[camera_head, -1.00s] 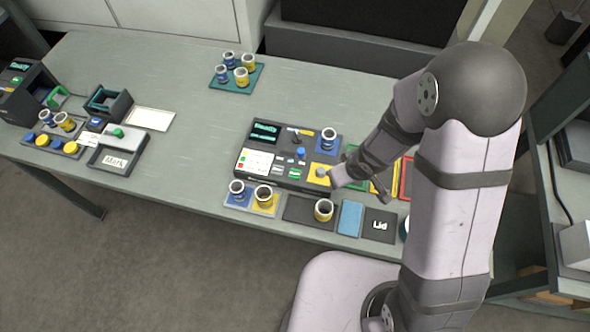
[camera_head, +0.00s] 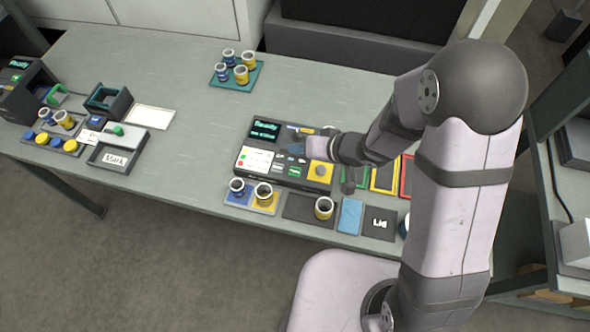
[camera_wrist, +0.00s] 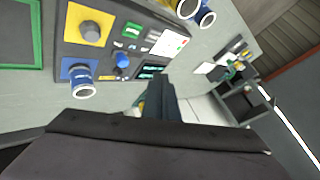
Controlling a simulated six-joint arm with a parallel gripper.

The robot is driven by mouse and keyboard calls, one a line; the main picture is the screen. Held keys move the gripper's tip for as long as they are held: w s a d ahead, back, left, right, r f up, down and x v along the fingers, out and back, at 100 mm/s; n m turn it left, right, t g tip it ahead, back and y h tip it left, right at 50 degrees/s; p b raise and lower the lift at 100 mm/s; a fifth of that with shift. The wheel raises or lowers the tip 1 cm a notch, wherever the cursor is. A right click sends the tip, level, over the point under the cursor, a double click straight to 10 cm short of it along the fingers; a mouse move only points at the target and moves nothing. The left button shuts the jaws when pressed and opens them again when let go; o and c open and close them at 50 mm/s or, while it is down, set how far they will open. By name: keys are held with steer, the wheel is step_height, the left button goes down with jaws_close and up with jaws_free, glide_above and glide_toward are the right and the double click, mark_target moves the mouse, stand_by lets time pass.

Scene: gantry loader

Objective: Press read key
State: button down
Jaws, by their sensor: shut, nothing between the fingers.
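The dark reader console (camera_head: 243,155) stands on the table with a lit display reading "Ready" (camera_head: 265,127). Its keys include a green one (camera_head: 295,171), also in the wrist view (camera_wrist: 132,30). I cannot read which key is the read key. A blue knob (camera_wrist: 122,62) and a grey knob on a yellow pad (camera_head: 319,172) are on the console. A blue cup (camera_wrist: 82,78) stands at its blue pad, hidden behind my arm in the head view. My gripper (camera_wrist: 160,92) is shut and empty, above the console's display side; its tips are partly hidden in the head view.
A teal tray (camera_head: 217,83) with several cups sits at the back. Coloured frames (camera_head: 384,175) lie to the right. The table between back tray and console is clear.

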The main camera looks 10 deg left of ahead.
steer(key=shift+f, duration=0.1)
steer(key=b, duration=0.9)
glide_above(298, 174)
step_height(298, 174, down, 7)
steer(key=shift+d+r, duration=0.1)
steer(key=shift+f+b, duration=0.3)
steer(key=shift+f, duration=0.6)
steer(key=shift+f, duration=0.15)
stand_by(1.0)
steer(key=shift+f, duration=0.3)
steer(key=shift+f, duration=0.35)
stand_by(0.7)
steer(key=shift+r, duration=0.15)
steer(key=shift+r+p, duration=0.65)
steer(key=shift+p, duration=0.25)
